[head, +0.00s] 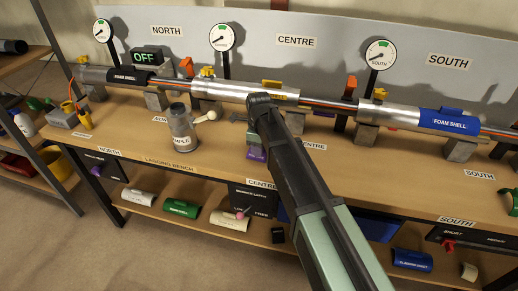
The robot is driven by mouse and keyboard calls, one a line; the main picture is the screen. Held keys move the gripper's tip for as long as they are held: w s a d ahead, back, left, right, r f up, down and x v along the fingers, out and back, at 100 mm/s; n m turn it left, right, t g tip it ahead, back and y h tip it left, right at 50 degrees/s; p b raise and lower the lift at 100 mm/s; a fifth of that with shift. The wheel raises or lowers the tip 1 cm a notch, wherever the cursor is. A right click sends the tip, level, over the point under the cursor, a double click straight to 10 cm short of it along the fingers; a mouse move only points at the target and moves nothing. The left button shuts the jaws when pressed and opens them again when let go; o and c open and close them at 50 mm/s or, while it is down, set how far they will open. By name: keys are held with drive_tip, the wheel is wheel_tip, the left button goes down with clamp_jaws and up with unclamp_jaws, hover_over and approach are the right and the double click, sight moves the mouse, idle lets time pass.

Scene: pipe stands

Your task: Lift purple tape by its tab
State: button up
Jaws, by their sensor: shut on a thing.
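My arm comes up from the lower right, and its dark elbow hides much of the bench centre. My gripper (254,146) is small and partly hidden behind the arm, low over the bench front. It is shut on the purple tape (257,155), a small purple piece with pale lettering just below it. The tab and the exact grip are too small to make out. I cannot tell whether the tape touches the bench.
A long metal pipe (218,90) on stands crosses the bench (400,180), with black and blue foam shells, gauges and orange-and-yellow clamps. A grey canister (182,130) stands left of my gripper. Coloured shell pieces lie on the lower shelf (150,222). The front right bench is fairly clear.

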drive_tip(key=shift+r+p, duration=0.45)
drive_tip(key=shift+p, duration=0.05)
clamp_jaws()
wheel_tip(320, 180, up, 19)
drive_tip(key=p, duration=1.9)
